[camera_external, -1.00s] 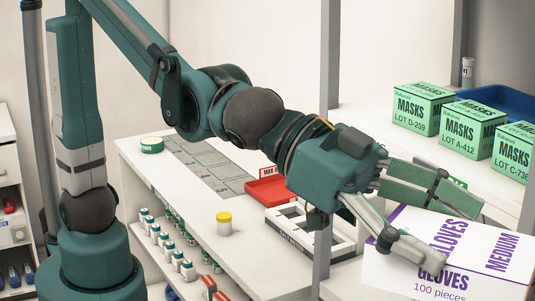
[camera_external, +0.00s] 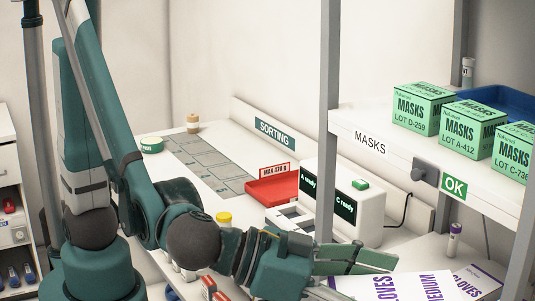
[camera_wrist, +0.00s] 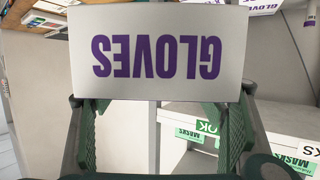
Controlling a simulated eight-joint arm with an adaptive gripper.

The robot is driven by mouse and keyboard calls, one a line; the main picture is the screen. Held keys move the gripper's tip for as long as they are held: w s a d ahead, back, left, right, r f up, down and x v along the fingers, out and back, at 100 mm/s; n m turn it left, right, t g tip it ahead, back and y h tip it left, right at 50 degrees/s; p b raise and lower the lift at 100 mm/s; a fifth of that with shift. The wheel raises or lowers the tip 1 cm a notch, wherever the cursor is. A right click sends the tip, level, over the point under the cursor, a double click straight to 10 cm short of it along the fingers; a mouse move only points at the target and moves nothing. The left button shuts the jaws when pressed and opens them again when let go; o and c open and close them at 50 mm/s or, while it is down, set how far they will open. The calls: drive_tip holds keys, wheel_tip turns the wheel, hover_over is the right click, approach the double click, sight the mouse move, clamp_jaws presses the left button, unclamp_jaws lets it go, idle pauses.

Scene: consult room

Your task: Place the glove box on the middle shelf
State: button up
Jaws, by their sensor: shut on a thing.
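The white glove box (camera_external: 400,287) with purple GLOVES and MEDIUM lettering is at the bottom right of the external view, partly cut off by the frame. My gripper (camera_external: 356,280) is shut on it, with one green finger along its far side and the other mostly out of frame. In the wrist view the box (camera_wrist: 160,85) lies across both fingers, its GLOVES lettering upside down. A lower surface of the rack (camera_external: 410,248) shows beyond the box, below the shelf labelled MASKS (camera_external: 385,140). I cannot tell whether the box touches that surface.
Several green mask boxes (camera_external: 465,130) and a blue tray (camera_external: 500,99) stand on the MASKS shelf. A grey rack post (camera_external: 328,100) rises left of it. A small vial (camera_external: 454,238) and another white GLOVES-lettered item (camera_external: 482,280) are beyond the held box. A red tray (camera_external: 272,189) sits left.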

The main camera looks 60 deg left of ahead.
drive_tip(key=w+a+f+n+t+y+b, duration=0.1)
drive_tip(key=w+a+f, duration=0.4)
drive_tip(key=w+a, duration=0.8)
drive_tip(key=w+a+f+n+t+y+b, duration=0.1)
drive_tip(key=w+a+f+n+y, duration=0.4)
drive_tip(key=w+a, duration=0.9)
drive_tip(key=a+y+b, duration=0.1)
drive_tip(key=a, duration=0.2)
drive_tip(key=shift+w+f+b, duration=0.25)
drive_tip(key=shift+f+b, duration=0.15)
drive_tip(key=shift+f, duration=0.1)
drive_tip(key=shift+f+b, duration=0.95)
drive_tip(key=shift+f, duration=1.9)
drive_tip(key=shift+f+b, duration=0.75)
drive_tip(key=shift+f, duration=1.35)
